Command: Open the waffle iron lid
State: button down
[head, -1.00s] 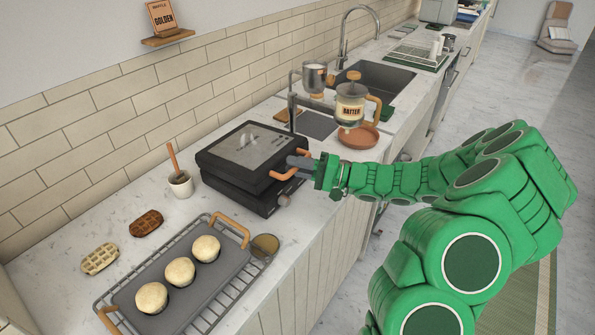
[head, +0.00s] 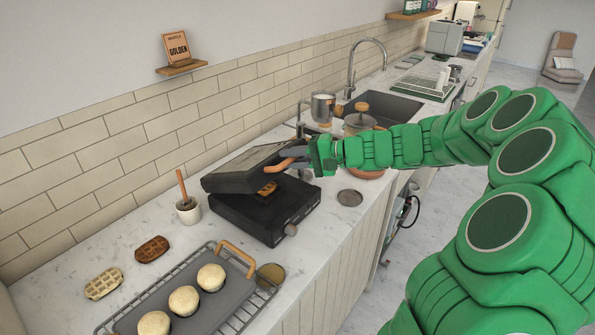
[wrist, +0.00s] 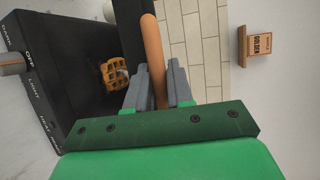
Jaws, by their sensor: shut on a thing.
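The black waffle iron (head: 262,213) stands on the marble counter. Its lid (head: 243,168) is partly raised and tilted, with a gap at the front. A browned waffle (head: 268,187) shows inside; it also shows in the wrist view (wrist: 115,73). My gripper (head: 305,158) is at the lid's orange handle (head: 281,166). In the wrist view its grey fingers (wrist: 158,85) are on either side of the handle bar (wrist: 153,50), shut on it. My fingers hide part of the handle in the head view.
A rack with a tray (head: 215,290) of dough rounds stands in front left. Two waffles (head: 152,249) and a white pot (head: 188,210) with a brush lie left of the iron. A jug (head: 358,122) stands behind my gripper. A round dark disc (head: 350,198) lies to the right.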

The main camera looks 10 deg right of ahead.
jog(key=w+a+r+m+g+h, duration=0.1)
jog(key=w+a+r+g+h, duration=0.25)
jog(key=w+a+r, duration=0.95)
jog(key=w+a, duration=0.7)
jog(key=shift+r+t+h, duration=0.2)
jog(key=shift+t+h, duration=0.15)
dwell(0.7)
dwell(0.4)
jog(key=c, duration=1.1)
grip_release()
